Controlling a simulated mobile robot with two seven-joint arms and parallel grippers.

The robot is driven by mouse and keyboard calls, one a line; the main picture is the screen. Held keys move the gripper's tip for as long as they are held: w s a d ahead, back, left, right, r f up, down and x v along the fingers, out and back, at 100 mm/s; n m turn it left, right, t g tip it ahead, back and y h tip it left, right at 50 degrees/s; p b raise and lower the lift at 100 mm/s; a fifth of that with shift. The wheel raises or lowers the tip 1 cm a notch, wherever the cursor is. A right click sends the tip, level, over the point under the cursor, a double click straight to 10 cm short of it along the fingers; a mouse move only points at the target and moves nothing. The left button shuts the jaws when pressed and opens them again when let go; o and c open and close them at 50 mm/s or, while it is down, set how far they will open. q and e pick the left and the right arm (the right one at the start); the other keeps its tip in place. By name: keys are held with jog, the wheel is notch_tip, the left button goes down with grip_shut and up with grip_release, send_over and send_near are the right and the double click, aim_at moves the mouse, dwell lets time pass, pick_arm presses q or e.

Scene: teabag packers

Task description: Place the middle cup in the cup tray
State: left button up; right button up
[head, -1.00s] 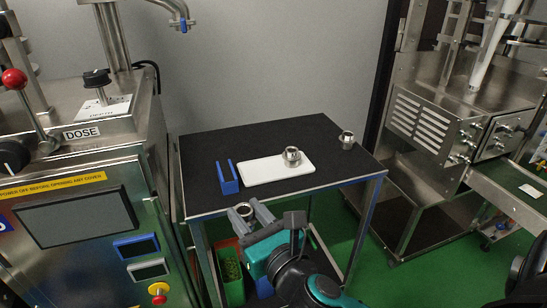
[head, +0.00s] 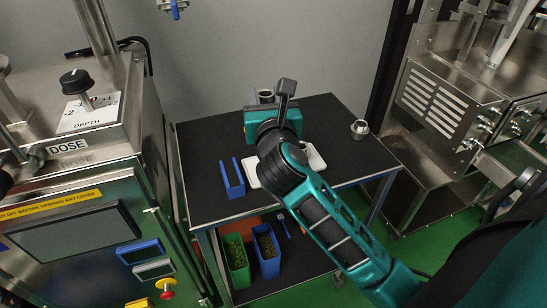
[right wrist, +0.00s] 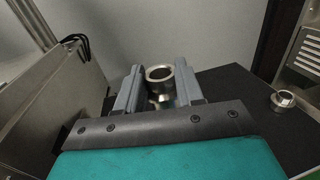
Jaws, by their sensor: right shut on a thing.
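My right gripper (head: 276,96) is shut on a small metal cup (head: 266,94) toward the back of the black table; the arm partly hides the hand. In the right wrist view the cup (right wrist: 159,73) stands upright between the two grey fingers (right wrist: 160,88). The white cup tray (head: 317,161) lies on the table, mostly hidden beneath my right arm; only its ends show. A cup on it is out of sight now. Another metal cup (head: 359,129) stands at the table's right side, and shows in the right wrist view (right wrist: 283,101). My left gripper is not in view.
A blue holder (head: 232,179) stands left of the tray. The dosing machine (head: 75,210) is close on the left, another steel machine (head: 440,105) on the right. Green (head: 235,257) and blue (head: 266,250) bins sit below the tabletop. The table's back left is clear.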

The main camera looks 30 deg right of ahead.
notch_tip(320, 180, down, 12)
jog(key=b, duration=0.3)
jog(key=shift+f+b, duration=0.2)
jog(key=shift+b, duration=0.15)
jog(key=shift+f+b, duration=0.75)
jog(key=shift+f, duration=1.3)
jog(key=shift+f, duration=0.1)
jog(key=shift+f, duration=0.15)
jog(key=o, duration=1.1)
